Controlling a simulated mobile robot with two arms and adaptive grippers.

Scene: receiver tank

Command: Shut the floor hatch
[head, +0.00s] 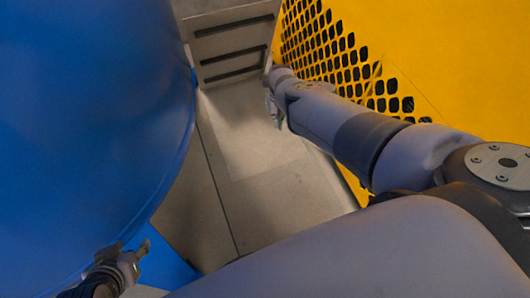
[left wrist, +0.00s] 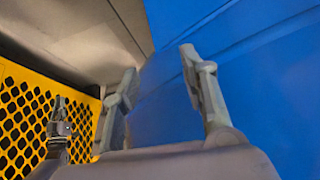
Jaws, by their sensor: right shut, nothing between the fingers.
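My right gripper (head: 274,108) is at the end of the arm from the right, just by the hatch's lower right corner. It is shut and empty; I cannot tell whether the arm touches the panel. My left gripper (head: 140,262) is low at the left, by the blue tank, far from the hatch. In the left wrist view its two fingers (left wrist: 160,62) are spread with nothing between them.
A big curved blue tank (head: 90,110) fills the left side. A yellow wall with a black perforated grille (head: 335,50) bounds the right, close to my right arm. Between them runs a narrow grey floor (head: 250,190), clear of loose objects.

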